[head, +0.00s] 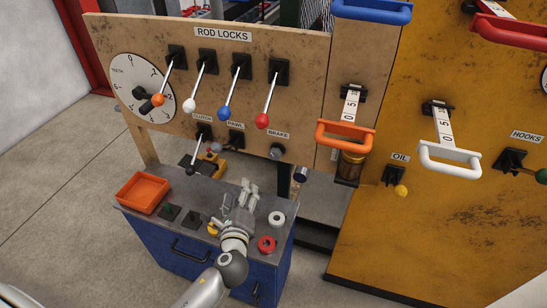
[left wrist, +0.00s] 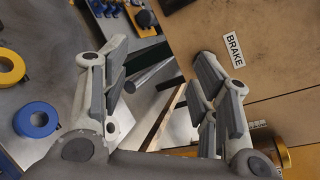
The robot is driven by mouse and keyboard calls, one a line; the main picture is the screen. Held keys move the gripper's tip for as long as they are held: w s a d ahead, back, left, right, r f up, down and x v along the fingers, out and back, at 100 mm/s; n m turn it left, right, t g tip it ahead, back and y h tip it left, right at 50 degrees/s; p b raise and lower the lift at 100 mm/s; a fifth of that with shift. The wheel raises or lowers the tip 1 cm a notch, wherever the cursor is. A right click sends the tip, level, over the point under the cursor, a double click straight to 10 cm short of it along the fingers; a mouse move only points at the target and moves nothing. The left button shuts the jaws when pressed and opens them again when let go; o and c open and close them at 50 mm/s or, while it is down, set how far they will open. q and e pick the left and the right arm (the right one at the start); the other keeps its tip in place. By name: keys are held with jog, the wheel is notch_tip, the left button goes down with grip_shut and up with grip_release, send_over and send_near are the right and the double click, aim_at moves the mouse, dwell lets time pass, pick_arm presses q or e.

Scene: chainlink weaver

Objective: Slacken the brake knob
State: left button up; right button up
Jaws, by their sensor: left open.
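The brake knob (head: 277,151) is a small grey round knob on the wooden panel, just below the BRAKE label (head: 278,135). My left gripper (head: 248,187) is open and empty, above the blue cabinet and below and left of the knob, apart from it. In the left wrist view my left gripper (left wrist: 160,60) has its two fingers spread, with the BRAKE label (left wrist: 234,49) to their right. I cannot make out the knob for certain there; the right finger covers part of the panel beside the label. My right gripper is not in view.
The blue cabinet (head: 176,262) carries an orange tray (head: 143,192), a white ring (head: 277,217) and a red ring (head: 266,245). A black-knobbed lever (head: 192,168) juts out left of the gripper. The orange handle (head: 345,136) sticks out right of the brake knob.

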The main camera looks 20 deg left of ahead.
aim_at(274, 157)
pick_arm(q)
jog(key=w+d+m+t+h, duration=0.1)
jog(key=w+m, duration=0.2)
jog(key=w, duration=0.2)
jog(key=w+d+r+m+t+h, duration=0.1)
jog(key=w+d+m, duration=0.1)
jog(key=w+m, duration=0.2)
jog(key=w+d+m+h, duration=0.1)
jog(key=w+m, duration=0.2)
jog(key=w, duration=0.3)
jog(key=shift+w+d+r+t+h, duration=0.15)
jog(key=shift+w+d+t+h, duration=0.15)
jog(key=shift+t+h, duration=0.1)
jog(key=c, duration=1)
